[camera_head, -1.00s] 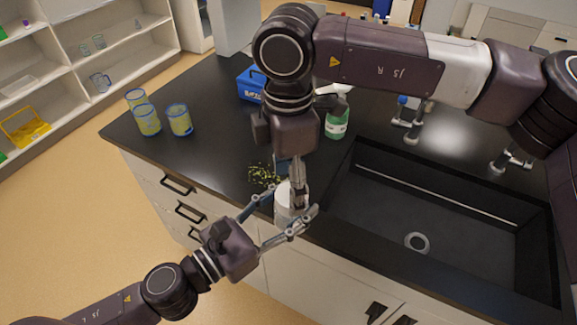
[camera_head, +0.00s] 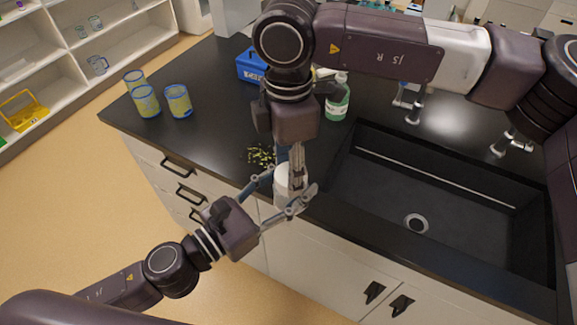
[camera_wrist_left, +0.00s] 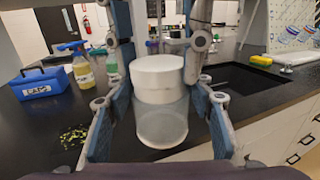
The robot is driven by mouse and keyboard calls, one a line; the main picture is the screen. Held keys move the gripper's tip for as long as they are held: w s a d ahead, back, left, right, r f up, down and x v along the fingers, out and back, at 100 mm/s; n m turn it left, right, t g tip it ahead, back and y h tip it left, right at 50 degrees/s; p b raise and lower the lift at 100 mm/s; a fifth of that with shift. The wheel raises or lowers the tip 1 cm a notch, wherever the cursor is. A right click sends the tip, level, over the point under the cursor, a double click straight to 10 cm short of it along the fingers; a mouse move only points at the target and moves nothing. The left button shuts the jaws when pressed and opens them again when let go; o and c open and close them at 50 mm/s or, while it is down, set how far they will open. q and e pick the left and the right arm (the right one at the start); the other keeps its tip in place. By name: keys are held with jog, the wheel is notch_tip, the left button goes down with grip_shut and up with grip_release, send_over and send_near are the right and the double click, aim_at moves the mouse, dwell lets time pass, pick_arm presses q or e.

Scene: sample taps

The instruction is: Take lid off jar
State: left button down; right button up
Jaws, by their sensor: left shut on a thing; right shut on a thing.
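The jar (camera_wrist_left: 161,124), a translucent cylinder, stands upright near the counter's front edge, left of the sink. Its white lid (camera_wrist_left: 157,72) sits on top in the left wrist view; I cannot tell whether it is loosened. My left gripper (camera_head: 290,189) comes in from the front left, with its fingers on both sides of the jar, shut on it. My right gripper (camera_head: 291,172) points straight down from above, its fingers shut on the lid's sides. In the head view the fingers hide much of the jar and lid.
A dark sink (camera_head: 440,190) lies right of the jar. Yellow-green crumbs (camera_head: 260,156) are scattered behind and left of it. A green-labelled bottle (camera_head: 337,102), a blue box (camera_head: 250,67) and several yellow-blue glasses (camera_head: 178,100) stand farther back.

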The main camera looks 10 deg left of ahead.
jog(key=n, duration=0.6)
jog(key=shift+w+n, duration=0.15)
jog(key=shift+n, duration=0.15)
jog(key=n, duration=0.3)
jog(key=shift+n, duration=0.4)
jog(key=n, duration=0.3)
jog(key=shift+d+r+n, duration=0.1)
jog(key=shift+n, duration=0.2)
jog(key=n, duration=0.3)
jog(key=shift+n, duration=0.4)
jog(key=n, duration=0.3)
jog(key=shift+d+n, duration=0.1)
jog(key=shift+n, duration=0.3)
jog(key=n, duration=0.3)
jog(key=shift+c, duration=0.2)
jog(key=n, duration=1.1)
jog(key=shift+d, duration=0.1)
jog(key=n, duration=0.5)
jog(key=shift+w+n, duration=0.15)
jog(key=shift+n, duration=0.25)
jog(key=n, duration=0.5)
jog(key=shift+w+r, duration=0.1)
jog(key=n, duration=0.7)
jog(key=shift+n, duration=0.3)
jog(key=shift+w, duration=0.1)
